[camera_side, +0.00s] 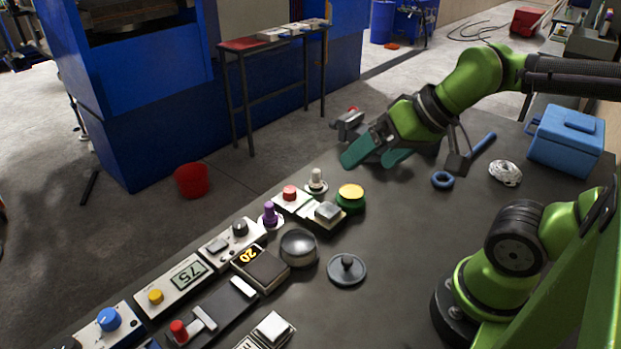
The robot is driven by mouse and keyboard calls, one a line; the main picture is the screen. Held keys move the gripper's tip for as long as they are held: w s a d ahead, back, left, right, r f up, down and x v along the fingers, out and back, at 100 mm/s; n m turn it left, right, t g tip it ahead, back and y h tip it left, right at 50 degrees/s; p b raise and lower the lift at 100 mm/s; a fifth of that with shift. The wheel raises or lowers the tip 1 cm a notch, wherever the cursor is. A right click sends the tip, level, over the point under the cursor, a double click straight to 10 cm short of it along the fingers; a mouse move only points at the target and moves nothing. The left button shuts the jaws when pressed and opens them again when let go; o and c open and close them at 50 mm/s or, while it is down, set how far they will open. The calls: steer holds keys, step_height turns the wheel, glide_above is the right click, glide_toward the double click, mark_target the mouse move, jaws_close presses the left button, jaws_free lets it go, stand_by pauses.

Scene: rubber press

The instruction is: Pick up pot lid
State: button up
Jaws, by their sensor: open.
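The pot lid (346,271) is a grey disc with a raised knob in its middle. It lies flat on the dark table, knob up, right of the control panels. My gripper (376,157) is above the far part of the table, well behind the lid and apart from it. Its two teal fingers are spread, pointing down and to the left, with nothing seen between them.
Panels with knobs, buttons and displays (187,277) line the table's left edge. A yellow-topped green button (351,196) stands behind the lid. A blue ring (443,180), a white coil (505,173) and a blue cooler (565,140) are at the back right.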

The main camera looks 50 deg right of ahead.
steer(key=shift+o, duration=0.2)
steer(key=n+g+h, duration=0.2)
steer(key=g, duration=0.5)
glide_above(347, 259)
step_height(347, 259, down, 8)
step_height(347, 259, down, 10)
steer(key=shift+s+f, duration=0.15)
steer(key=shift+f, duration=2.95)
